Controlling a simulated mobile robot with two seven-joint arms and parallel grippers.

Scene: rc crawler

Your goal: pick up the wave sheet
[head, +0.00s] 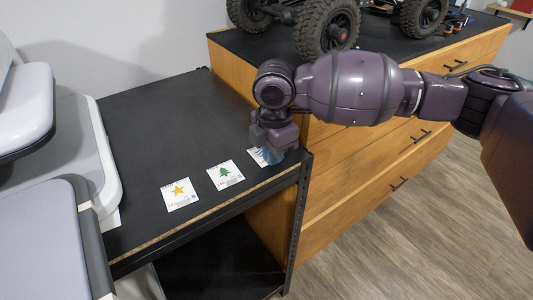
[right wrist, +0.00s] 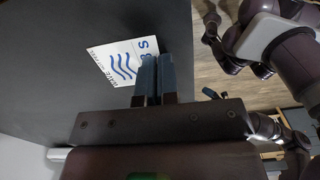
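The wave sheet (right wrist: 117,62) is a white card with blue wavy lines and printed lettering. It lies on the black table top, and in the head view its left part (head: 257,157) shows near the table's front right corner. My right gripper (head: 272,155) points down over the sheet's right part and hides it. In the right wrist view its two blue-grey fingers (right wrist: 154,70) are close together and overlap the sheet's near edge. I see no bend in the sheet, and I cannot tell whether the fingers touch it. My left gripper is not in view.
A tree sheet (head: 225,175) and a star sheet (head: 179,194) lie to the left along the front edge of the black table (head: 160,115). A wooden drawer cabinet (head: 345,165) stands right of the table, with a big-wheeled crawler (head: 328,28) on top. The table's back is clear.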

